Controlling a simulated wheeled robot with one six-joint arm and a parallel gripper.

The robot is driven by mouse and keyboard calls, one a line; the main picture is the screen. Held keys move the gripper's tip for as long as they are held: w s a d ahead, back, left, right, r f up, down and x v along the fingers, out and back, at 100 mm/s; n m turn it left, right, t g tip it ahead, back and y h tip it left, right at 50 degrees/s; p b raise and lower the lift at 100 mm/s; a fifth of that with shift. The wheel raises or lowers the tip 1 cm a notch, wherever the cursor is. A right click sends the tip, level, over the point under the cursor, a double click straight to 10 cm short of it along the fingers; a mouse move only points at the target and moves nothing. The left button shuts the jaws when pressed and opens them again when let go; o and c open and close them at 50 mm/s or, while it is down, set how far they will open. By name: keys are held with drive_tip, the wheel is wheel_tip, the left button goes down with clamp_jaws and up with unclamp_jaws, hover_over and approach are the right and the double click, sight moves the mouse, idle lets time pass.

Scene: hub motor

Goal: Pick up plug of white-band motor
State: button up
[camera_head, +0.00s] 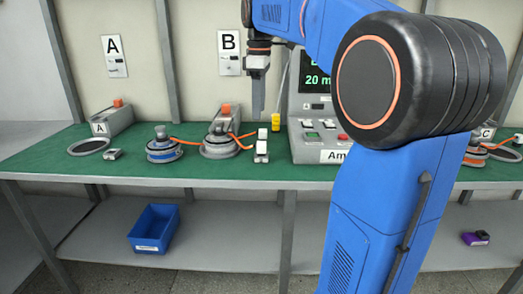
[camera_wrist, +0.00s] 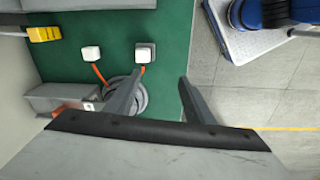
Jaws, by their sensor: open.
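Two small white plugs stand near the middle of the green bench. In the wrist view, one plug (camera_wrist: 90,53) is on the left and the other plug (camera_wrist: 145,53) is on the right, nearer the bench edge. The nearer plug also shows in the head view (camera_head: 261,150). Orange cables run from them toward a grey, pale-banded motor (camera_head: 219,150), whose ring is partly hidden by my finger in the wrist view (camera_wrist: 140,104). My gripper (camera_head: 258,112) is open and empty above the bench behind the plugs; its parted fingers also show in the wrist view (camera_wrist: 158,79).
A blue-band motor (camera_head: 163,153) sits left of the pale one. A yellow item (camera_wrist: 44,33) stands near the control box (camera_head: 307,148). Grey box A (camera_head: 112,121) is at the left. A blue bin (camera_head: 154,226) is on the lower shelf. My arm hides the bench's right part.

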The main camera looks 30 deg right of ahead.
drive_tip(key=w+d+r+n, duration=0.1)
drive_tip(key=w+d+r, duration=0.1)
drive_tip(key=w+d, duration=0.15)
hover_over(262, 143)
drive_tip(key=shift+g, duration=0.3)
wheel_tip(262, 143, down, 12)
drive_tip(key=shift+a+r, duration=0.15)
drive_tip(key=shift+r, duration=0.05)
drive_tip(key=shift+w+d+f, duration=0.1)
drive_tip(key=shift+f, duration=1.4)
drive_tip(key=shift+w+d+f, duration=0.1)
drive_tip(key=shift+f, duration=1.4)
drive_tip(key=shift+c, duration=0.5)
clamp_jaws()
wheel_tip(262, 143, up, 9)
drive_tip(key=shift+f, duration=0.45)
